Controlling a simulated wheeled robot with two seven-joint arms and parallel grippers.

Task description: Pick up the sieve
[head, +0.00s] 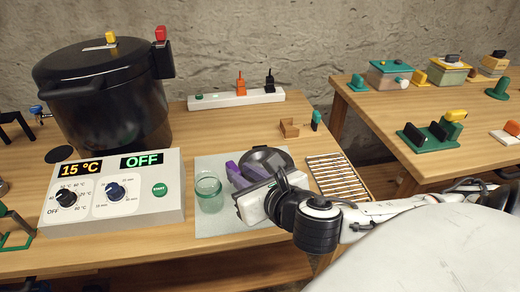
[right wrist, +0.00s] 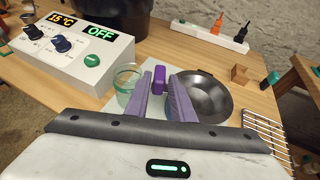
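The sieve looks to be the dark round bowl (head: 268,158) on the pale mat, right of the glass jar. In the right wrist view, its bowl (right wrist: 208,98) lies just right of my fingers, partly hidden by the right finger. An upright purple block, apparently its handle (right wrist: 159,78), shows in the gap between the fingertips. My right gripper (right wrist: 160,88) is open, with a finger on either side of that block in the picture; I see no contact. In the head view my right gripper (head: 238,174) hides part of the sieve. My left gripper is not in view.
A glass jar (head: 208,193) stands close left of my right gripper on the mat (head: 217,226). A wire rack (head: 338,176) lies to the right. The control box (head: 115,192) and black pot (head: 108,105) stand left. A wooden block (head: 289,128) sits behind.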

